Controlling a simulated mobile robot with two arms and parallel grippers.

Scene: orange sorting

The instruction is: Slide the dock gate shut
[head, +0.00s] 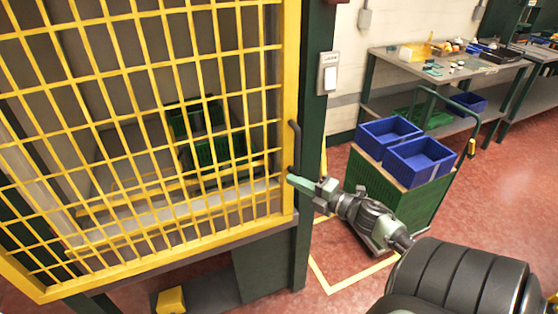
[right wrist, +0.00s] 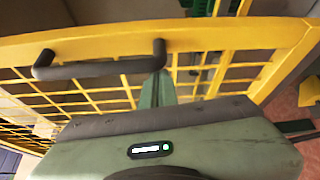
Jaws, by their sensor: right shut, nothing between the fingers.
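The dock gate is a yellow mesh panel (head: 140,72) filling the left of the head view. Its right edge stands close beside a dark green post (head: 311,130), and mesh spans the bay opening that I see. A dark bar handle (head: 295,145) is on that edge; the handle also shows in the right wrist view (right wrist: 95,68). My right gripper (head: 291,180) is shut and empty, its tips at the handle's lower end, beside it rather than around it. In the right wrist view the closed fingers (right wrist: 158,88) are by one handle end; contact is unclear. My left gripper is not in view.
Green crates (head: 217,150) sit behind the mesh. A green trolley (head: 420,205) with two blue bins (head: 420,160) stands right of my right gripper. A workbench (head: 440,70) is at the back right. Yellow lines (head: 345,285) mark the red floor.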

